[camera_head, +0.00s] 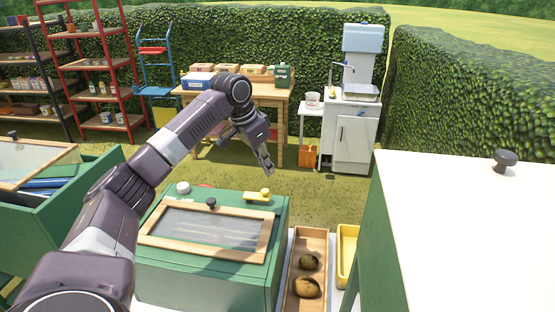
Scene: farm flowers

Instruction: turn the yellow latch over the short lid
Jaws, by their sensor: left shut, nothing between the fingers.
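A green box (200,278) stands in front of me with a wood-framed, glazed lid (208,228) on its top. The lid lies flat and has a small dark knob (211,203). A yellow latch (257,196) sits on the box top, behind the lid's right part. My left gripper (268,170) is in the air above the back right of the box, apart from the latch. Its fingers are together and hold nothing. My right gripper is out of view.
A wooden tray (294,262) with two brown lumps and a yellow tray (345,262) lie right of the box. A white surface with a dark knob (505,160) fills the right. A green bin (60,215) stands left. A wooden table (262,92) is behind on grass.

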